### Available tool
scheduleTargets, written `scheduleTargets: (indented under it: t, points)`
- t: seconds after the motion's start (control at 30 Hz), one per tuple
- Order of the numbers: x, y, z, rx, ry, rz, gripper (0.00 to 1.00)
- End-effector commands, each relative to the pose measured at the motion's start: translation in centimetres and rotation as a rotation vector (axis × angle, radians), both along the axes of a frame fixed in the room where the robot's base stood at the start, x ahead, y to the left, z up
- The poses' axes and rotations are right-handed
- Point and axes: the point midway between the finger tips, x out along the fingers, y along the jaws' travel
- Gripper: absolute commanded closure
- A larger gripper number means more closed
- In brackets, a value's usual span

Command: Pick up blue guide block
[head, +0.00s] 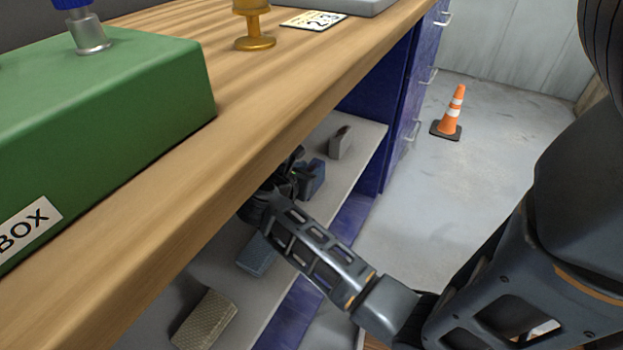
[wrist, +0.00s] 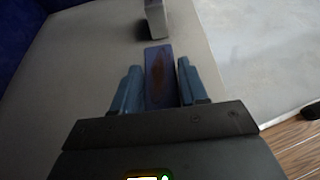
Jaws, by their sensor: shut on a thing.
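The blue guide block (wrist: 158,66) is between my gripper's two fingers in the wrist view, with a brownish patch on its face. My gripper (wrist: 158,88) is shut on it, one finger along each side. In the head view my gripper (head: 297,176) reaches under the tabletop to the shelf, and the blue block (head: 315,178) shows at its fingers, partly hidden by them. I cannot tell whether the block is touching the shelf.
On the shelf (head: 366,140) stand a grey block (head: 339,146) beyond my gripper, a blue-grey block (head: 256,258) and a beige textured block (head: 204,318). The wooden tabletop (head: 290,75) hangs above, holding a green box (head: 110,110). An orange cone (head: 453,112) stands on the floor.

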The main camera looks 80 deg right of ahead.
Motion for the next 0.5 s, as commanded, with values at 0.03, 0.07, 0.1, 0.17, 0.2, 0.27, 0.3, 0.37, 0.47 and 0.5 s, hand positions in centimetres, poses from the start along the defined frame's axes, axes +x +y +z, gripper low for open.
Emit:
scheduleTargets:
  t: [0.03,0.07,0.1,0.17,0.2,0.27,0.3,0.37,0.47,0.5]
  points:
    - [0.00,0.01,0.00,0.000,0.000,0.000,0.67]
    - [0.00,0.01,0.00,0.000,0.000,0.000,0.70]
    - [0.00,0.01,0.00,0.000,0.000,0.000,0.74]
    - [0.00,0.01,0.00,0.000,0.000,0.000,0.80]
    - [0.00,0.01,0.00,0.000,0.000,0.000,0.84]
    - [0.00,0.01,0.00,0.000,0.000,0.000,0.89]
    - [0.00,0.01,0.00,0.000,0.000,0.000,0.93]
    - [-0.01,0.01,0.00,0.000,0.000,0.000,0.99]
    - [0.00,0.01,0.00,0.000,0.000,0.000,1.00]
    - [0.00,0.01,0.00,0.000,0.000,0.000,1.00]
